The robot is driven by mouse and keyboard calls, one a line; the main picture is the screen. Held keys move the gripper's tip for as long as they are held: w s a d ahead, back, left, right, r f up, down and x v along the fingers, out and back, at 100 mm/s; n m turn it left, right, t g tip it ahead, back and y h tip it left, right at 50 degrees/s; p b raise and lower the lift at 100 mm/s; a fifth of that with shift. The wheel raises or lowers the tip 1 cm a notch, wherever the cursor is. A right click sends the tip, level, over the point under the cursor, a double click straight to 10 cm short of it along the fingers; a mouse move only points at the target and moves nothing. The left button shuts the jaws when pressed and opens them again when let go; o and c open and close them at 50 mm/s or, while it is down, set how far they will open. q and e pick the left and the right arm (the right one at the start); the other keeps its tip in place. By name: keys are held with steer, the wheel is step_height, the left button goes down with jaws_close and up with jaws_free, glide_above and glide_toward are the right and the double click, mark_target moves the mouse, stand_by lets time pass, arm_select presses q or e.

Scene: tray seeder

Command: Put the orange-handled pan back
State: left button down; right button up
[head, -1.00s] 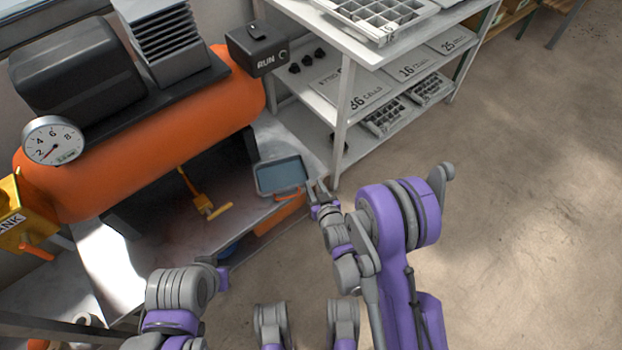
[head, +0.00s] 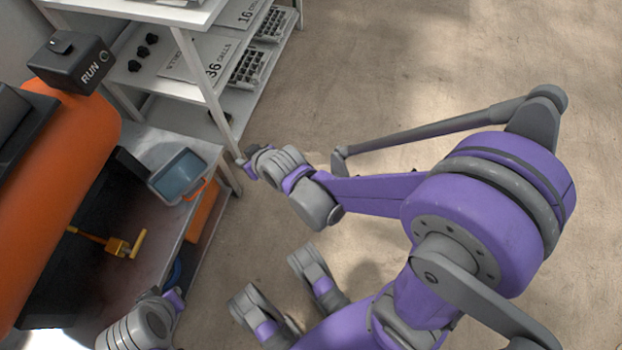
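The pan (head: 179,176), a shallow grey tray-like pan with a bluish inside, lies on the low bench beneath the orange tank. Its orange handle (head: 197,190) is on its right side, at the bench's edge. My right gripper (head: 243,162) is to the right of the pan and apart from it, in front of the shelf leg. Its fingers are small and turned, so their opening is unclear. My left gripper (head: 176,299) is low in the picture, below the bench's front edge; its fingers are mostly hidden.
The orange tank (head: 60,165) with a black RUN box (head: 72,63) stands at left. A yellow valve handle (head: 122,246) sticks out over the bench (head: 150,225). A white shelf rack (head: 190,60) with cell trays (head: 247,68) stands behind. Open floor (head: 390,60) lies right.

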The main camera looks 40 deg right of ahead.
steer(key=s+d+r+g, duration=0.2)
steer(key=s+d, duration=0.1)
steer(key=s, duration=0.6)
steer(key=s+d+r+m+g+h, duration=0.1)
steer(key=s+d+r+g, duration=0.1)
steer(key=s, duration=0.8)
steer(key=shift+s+d+m, duration=0.25)
steer(key=shift+d+m, duration=0.05)
steer(key=shift+d, duration=0.1)
